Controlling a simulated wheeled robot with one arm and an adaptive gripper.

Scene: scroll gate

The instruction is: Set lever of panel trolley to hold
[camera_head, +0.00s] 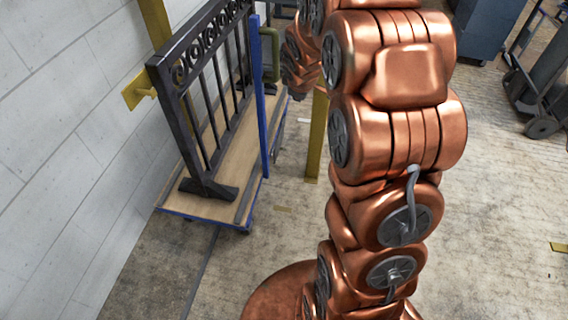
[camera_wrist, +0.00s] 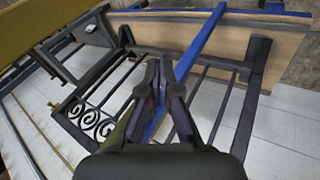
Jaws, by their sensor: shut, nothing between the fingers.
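The panel trolley has a wooden deck with a blue frame (camera_head: 240,195) and stands beside the white wall in the head view. A dark iron gate panel with scrolls (camera_head: 180,75) stands upright on it, beside a blue post (camera_head: 260,100). An olive-green loop-shaped part (camera_head: 270,50) is by the top of the post; I cannot tell whether it is the lever. In the wrist view my gripper (camera_wrist: 163,70) is shut and empty, in front of the blue post (camera_wrist: 203,38) and the gate bars. A green part shows at its left (camera_wrist: 118,132). No lever is clearly seen.
A yellow post (camera_head: 317,140) stands right of the trolley, and a yellow bracket (camera_head: 138,88) is at the wall. A dark hand truck (camera_head: 538,90) and a blue-grey cabinet (camera_head: 490,28) are at the far right. The floor at right is mostly clear.

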